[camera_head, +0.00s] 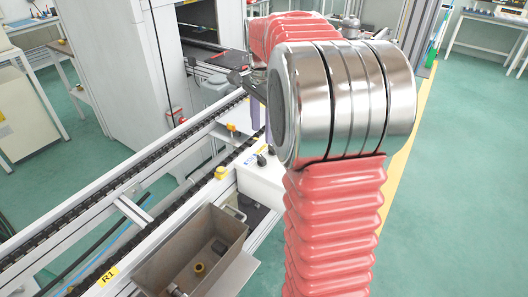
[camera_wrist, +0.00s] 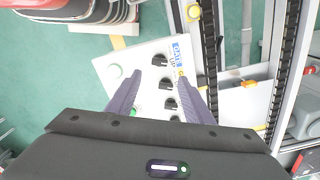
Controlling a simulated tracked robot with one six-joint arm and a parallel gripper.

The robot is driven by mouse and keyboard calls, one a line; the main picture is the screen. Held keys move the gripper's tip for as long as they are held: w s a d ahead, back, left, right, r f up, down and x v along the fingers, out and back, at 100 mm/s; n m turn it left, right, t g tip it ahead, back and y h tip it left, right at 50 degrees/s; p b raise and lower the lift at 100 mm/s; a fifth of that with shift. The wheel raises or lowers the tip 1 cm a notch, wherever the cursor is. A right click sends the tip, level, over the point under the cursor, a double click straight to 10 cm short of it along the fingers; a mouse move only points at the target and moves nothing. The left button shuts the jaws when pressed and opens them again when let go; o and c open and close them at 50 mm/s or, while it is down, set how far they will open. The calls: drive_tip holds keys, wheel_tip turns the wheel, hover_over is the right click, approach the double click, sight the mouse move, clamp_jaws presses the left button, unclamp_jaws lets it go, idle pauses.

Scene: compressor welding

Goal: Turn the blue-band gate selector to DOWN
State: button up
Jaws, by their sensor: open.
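In the wrist view, a white control panel (camera_wrist: 143,62) carries a column of several black knobs. The knob farthest from my gripper's body, taken as the gate selector (camera_wrist: 160,60), sits beside a blue band (camera_wrist: 179,48) with small lettering. The text seems to read GATE and UP; which way the knob points is unclear. In the head view, the panel (camera_head: 262,178) shows partly behind my arm, and my gripper is mostly hidden.
A chain conveyor (camera_head: 110,185) runs beside the panel. A brown metal bin (camera_head: 190,255) holding small parts stands in front. A yellow button (camera_head: 221,172) sits on the conveyor frame. A green button (camera_wrist: 115,70) is on the panel's left. Green floor is open at right.

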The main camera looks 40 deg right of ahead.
sight(262, 160)
wheel_tip(262, 160, down, 10)
drive_tip(key=shift+r, duration=0.25)
idle(0.3)
drive_tip(key=shift+r, duration=0.1)
drive_tip(key=c, duration=1)
